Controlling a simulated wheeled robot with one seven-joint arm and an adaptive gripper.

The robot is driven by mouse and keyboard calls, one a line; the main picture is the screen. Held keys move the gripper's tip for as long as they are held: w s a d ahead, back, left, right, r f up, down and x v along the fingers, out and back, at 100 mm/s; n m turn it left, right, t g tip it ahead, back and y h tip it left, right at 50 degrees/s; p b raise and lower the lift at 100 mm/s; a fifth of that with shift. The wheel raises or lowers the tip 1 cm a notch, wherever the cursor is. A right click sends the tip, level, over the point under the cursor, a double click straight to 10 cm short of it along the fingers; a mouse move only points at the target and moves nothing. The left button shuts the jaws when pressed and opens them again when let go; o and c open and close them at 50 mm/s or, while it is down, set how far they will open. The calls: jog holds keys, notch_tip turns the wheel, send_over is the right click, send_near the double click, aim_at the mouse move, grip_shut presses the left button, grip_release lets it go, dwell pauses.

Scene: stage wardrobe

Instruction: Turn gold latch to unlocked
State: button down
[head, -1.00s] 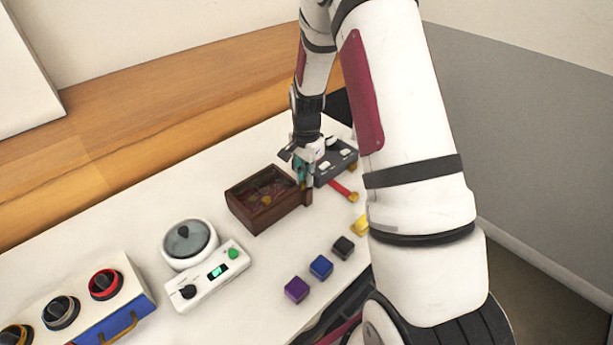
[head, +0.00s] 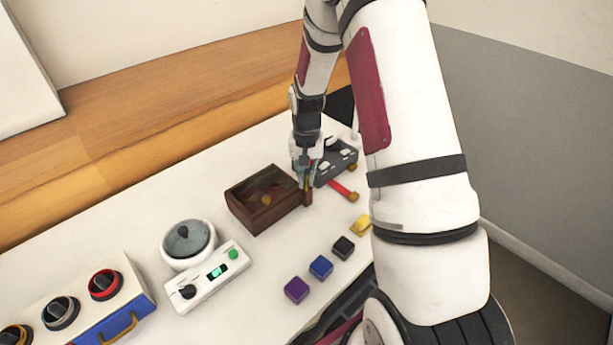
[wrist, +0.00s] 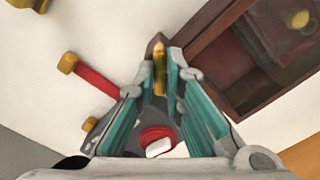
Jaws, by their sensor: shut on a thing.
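The gold latch (wrist: 158,68) shows in the wrist view as a narrow gold bar at a corner of the brown wooden box (wrist: 216,66). My gripper (wrist: 160,75) has its teal fingers on either side of the latch and is shut on it. In the head view my gripper (head: 303,180) points down at the right end of the box (head: 262,222), beside its corner post (head: 308,194). The fingers hide most of the latch there, and I cannot tell its exact angle.
A red bar with gold ends (wrist: 95,80) lies close to the gripper. A grey switch panel (head: 338,165) stands behind it. Purple (head: 296,290), blue (head: 321,267), black (head: 344,246) and yellow (head: 360,226) blocks sit in front. A round lidded pot (head: 188,243) stands left.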

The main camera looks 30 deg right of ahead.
aim_at(306, 179)
jog(key=n, duration=0.4)
jog(key=shift+n, duration=0.3)
jog(key=n+p, duration=0.1)
jog(key=n, duration=0.3)
jog(key=shift+n, duration=0.3)
jog(key=c, duration=1.7)
grip_release()
jog(key=shift+r, duration=6.05)
